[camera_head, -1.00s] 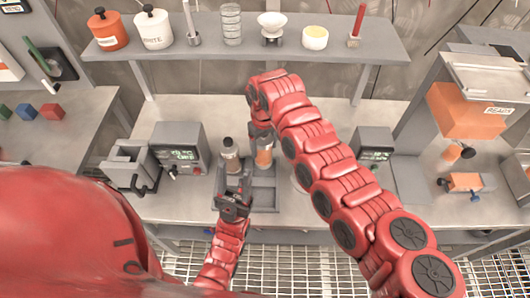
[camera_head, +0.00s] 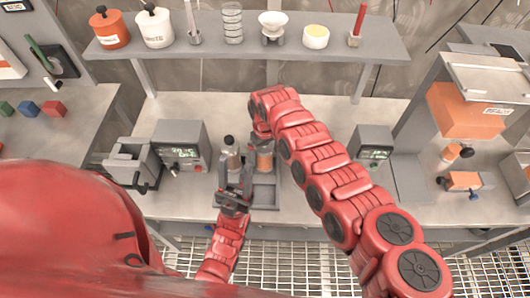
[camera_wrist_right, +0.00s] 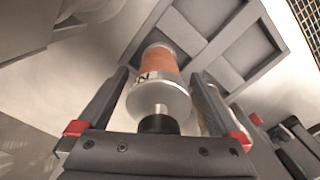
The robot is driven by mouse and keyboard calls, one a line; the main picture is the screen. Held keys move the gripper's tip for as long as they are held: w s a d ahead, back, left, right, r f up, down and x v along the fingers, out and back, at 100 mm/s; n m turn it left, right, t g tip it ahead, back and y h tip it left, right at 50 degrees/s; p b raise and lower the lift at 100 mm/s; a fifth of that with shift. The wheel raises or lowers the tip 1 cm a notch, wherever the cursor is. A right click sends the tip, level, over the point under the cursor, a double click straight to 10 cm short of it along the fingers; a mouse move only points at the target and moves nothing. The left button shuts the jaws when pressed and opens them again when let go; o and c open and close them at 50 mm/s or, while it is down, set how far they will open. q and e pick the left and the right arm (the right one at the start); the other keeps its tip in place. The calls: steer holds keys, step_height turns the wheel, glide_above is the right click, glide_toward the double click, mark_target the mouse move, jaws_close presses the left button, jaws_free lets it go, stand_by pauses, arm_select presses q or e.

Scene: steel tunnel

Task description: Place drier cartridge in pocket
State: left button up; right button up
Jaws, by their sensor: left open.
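A drier cartridge (camera_head: 264,160) with an orange band stands in or just above the grey tray (camera_head: 263,196). In the right wrist view the cartridge (camera_wrist_right: 161,63) has a pale flanged cap and a black knob. My right gripper (camera_wrist_right: 160,80) has a finger on each side of the cap; whether they press on it I cannot tell. In the head view my right arm hides its top. A second, grey cartridge (camera_head: 231,158) stands to the left. My left gripper (camera_head: 236,178) is open in front of this grey cartridge. The cartridges' lower ends and their pockets are partly hidden.
A grey monitor unit (camera_head: 182,146) and a clamp-like device (camera_head: 130,160) stand left of the tray. Another small monitor (camera_head: 371,148) stands right, behind my right arm. A shelf (camera_head: 265,45) with jars runs above the bench. Bare bench lies behind the tray.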

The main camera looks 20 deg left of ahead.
steer(key=shift+r, duration=0.15)
steer(key=shift+w+r, duration=0.15)
steer(key=shift+r, duration=0.15)
step_height(320, 180, up, 10)
steer(key=b, duration=0.4)
steer(key=shift+r, duration=0.65)
